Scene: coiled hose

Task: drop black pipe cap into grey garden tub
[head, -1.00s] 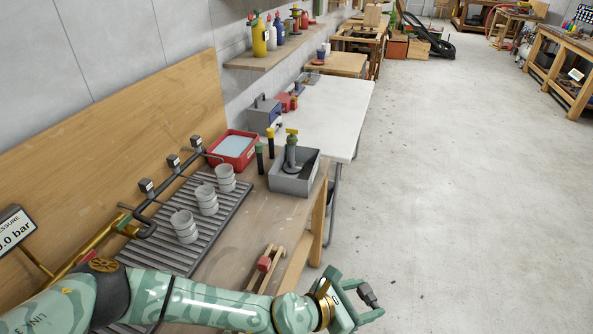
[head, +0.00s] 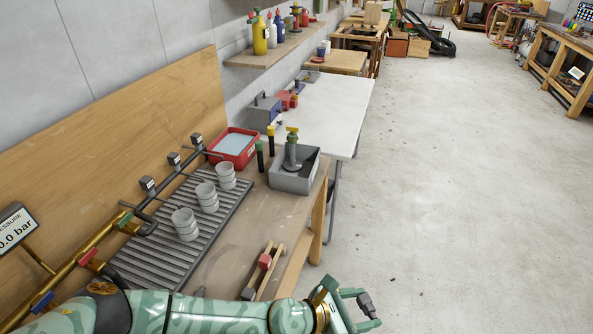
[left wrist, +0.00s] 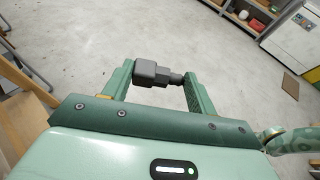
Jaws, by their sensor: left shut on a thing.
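The black pipe cap (head: 366,302) is held between the fingers of my left gripper (head: 365,308), at the bottom of the head view, out over the floor right of the bench. In the left wrist view the dark cap (left wrist: 150,73) lies sideways between the two green fingertips of my left gripper (left wrist: 158,76). The grey garden tub (head: 291,185) stands on the far end of the bench, beyond and left of the gripper. A grey upright fitting with a yellow top (head: 291,150) shows inside the tub. My right gripper is out of view.
A red tub (head: 236,158), two dark bottle-like things and grey stacked cups (head: 185,226) stand left of the grey tub. A wooden holder with a red block (head: 265,261) lies near the bench's front edge. The floor right of the bench is clear.

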